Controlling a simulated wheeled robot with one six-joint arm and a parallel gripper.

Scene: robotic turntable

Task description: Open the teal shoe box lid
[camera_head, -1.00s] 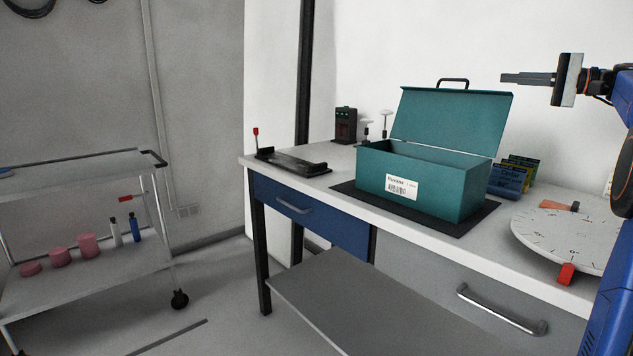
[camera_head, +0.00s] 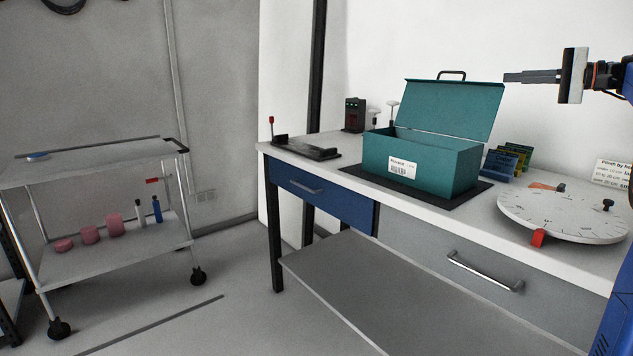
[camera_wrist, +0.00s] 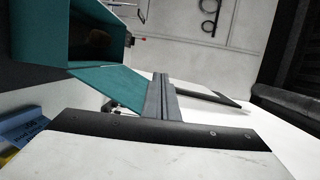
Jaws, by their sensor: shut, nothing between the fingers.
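The teal shoe box (camera_head: 440,168) stands on a dark mat (camera_head: 375,181) on the white workbench, a white label on its front. Its lid (camera_head: 454,108) is raised and leans back, with a dark handle (camera_head: 452,74) on its top edge. The box (camera_wrist: 88,30) and lid (camera_wrist: 118,88) also show in the wrist view, turned on their side. My gripper (camera_head: 508,77) is up to the right of the lid in the head view, apart from it. Its fingers (camera_wrist: 161,78) are together and hold nothing. The box's inside is mostly hidden in the head view.
A round white dial turntable (camera_head: 560,216) with a red marker sits right of the box. Blue and yellow packets (camera_head: 505,163) stand behind it. A black tray (camera_head: 300,148) lies at the bench's left. A cart (camera_head: 110,160) with pink cylinders stands left, with open floor between.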

